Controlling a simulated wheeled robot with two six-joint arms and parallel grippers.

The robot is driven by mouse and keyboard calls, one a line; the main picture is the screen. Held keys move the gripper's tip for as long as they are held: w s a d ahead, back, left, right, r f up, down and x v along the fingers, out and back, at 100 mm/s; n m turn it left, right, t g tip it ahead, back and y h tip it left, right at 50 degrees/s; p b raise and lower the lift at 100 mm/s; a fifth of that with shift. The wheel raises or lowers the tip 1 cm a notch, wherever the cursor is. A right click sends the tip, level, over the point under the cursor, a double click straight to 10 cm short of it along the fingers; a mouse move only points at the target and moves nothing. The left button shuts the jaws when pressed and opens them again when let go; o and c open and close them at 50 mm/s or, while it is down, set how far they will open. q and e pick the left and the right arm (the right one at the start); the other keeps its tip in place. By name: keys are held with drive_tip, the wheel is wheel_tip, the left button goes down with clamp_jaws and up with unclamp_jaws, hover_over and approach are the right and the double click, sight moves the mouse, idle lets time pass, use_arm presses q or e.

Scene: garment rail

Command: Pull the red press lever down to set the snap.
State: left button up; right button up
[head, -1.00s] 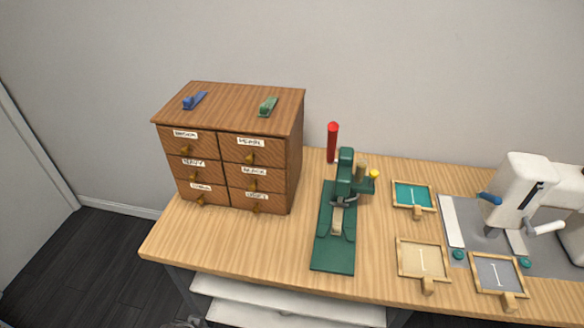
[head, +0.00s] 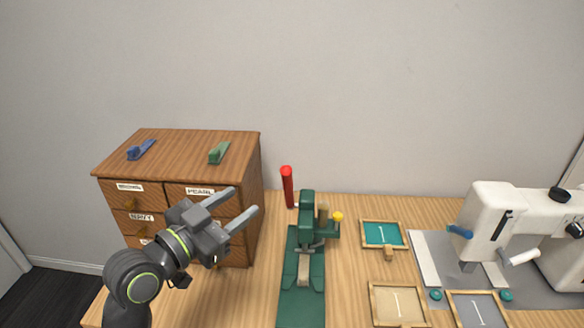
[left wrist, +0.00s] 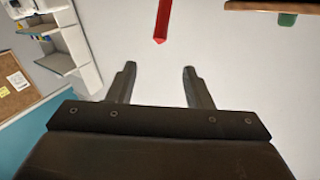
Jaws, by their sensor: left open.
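The red press lever (head: 287,187) stands upright at the left of the green snap press (head: 304,250) in the head view. In the left wrist view the red lever (left wrist: 162,20) shows at the top, beyond the fingertips and not between them. My left gripper (head: 246,206) is open and empty, in front of the drawer cabinet and left of the lever, apart from it. Its open fingers (left wrist: 157,72) also show in the left wrist view. My right gripper is not in view.
The wooden drawer cabinet (head: 180,150) stands at the left, with blue (head: 141,150) and green (head: 219,152) clips on top. Small framed trays (head: 384,221) and a white sewing machine (head: 487,225) are at the right. Wall space above the press is clear.

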use_arm(q)
drive_tip(key=p, duration=0.3)
hover_over(290, 191)
drive_tip(key=s, duration=0.1)
drive_tip(key=shift+d, duration=0.25)
drive_tip(key=shift+c, duration=0.5)
drive_tip(key=shift+f, duration=0.1)
clamp_jaws()
